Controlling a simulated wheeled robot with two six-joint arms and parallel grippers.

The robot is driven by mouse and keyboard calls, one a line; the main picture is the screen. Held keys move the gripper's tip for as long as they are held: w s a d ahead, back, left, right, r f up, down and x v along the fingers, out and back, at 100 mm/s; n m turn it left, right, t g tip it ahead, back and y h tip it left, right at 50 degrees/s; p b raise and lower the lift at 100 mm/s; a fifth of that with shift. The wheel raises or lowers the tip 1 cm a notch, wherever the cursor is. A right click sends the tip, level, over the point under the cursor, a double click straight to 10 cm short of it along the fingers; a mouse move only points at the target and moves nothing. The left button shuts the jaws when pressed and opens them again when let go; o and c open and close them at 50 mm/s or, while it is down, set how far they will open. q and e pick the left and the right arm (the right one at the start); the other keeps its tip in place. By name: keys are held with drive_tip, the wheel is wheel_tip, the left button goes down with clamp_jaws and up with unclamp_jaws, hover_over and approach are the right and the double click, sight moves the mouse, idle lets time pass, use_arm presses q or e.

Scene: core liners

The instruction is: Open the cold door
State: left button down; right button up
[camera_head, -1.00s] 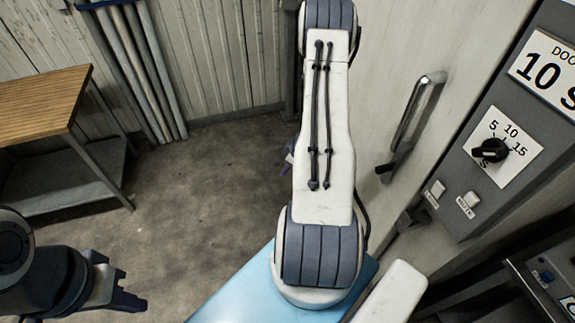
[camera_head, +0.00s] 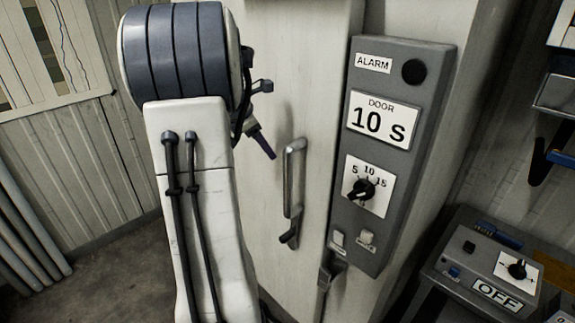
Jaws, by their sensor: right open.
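The cold door (camera_head: 265,205) is a pale, upright panel in the middle of the head view, and it looks shut. Its metal bar handle (camera_head: 290,182) stands upright, with a dark latch piece at its lower end. My right arm rises in front of the door's left side and hides part of it. My right gripper (camera_head: 262,142) shows only as a dark purple finger beside the arm, above and left of the handle and apart from it in the picture. The rest of it is hidden behind my arm. It is open and empty. My left gripper is out of view.
A grey control box (camera_head: 385,150) reading ALARM and DOOR 10 S, with a dial, stands right of the handle. A second box (camera_head: 485,275) marked OFF sits at lower right. Pipes (camera_head: 28,245) run along the left wall. Bare floor (camera_head: 120,270) shows at lower left.

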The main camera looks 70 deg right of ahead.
sight(287, 163)
drive_tip(key=s+a+r+n+y, duration=0.2)
drive_tip(key=s+a+r, duration=0.2)
drive_tip(key=a+r, duration=0.15)
drive_tip(key=x, duration=0.9)
drive_tip(key=shift+s+d+f+p, duration=0.25)
drive_tip(key=shift+d+p, duration=0.15)
clamp_jaws()
idle(0.8)
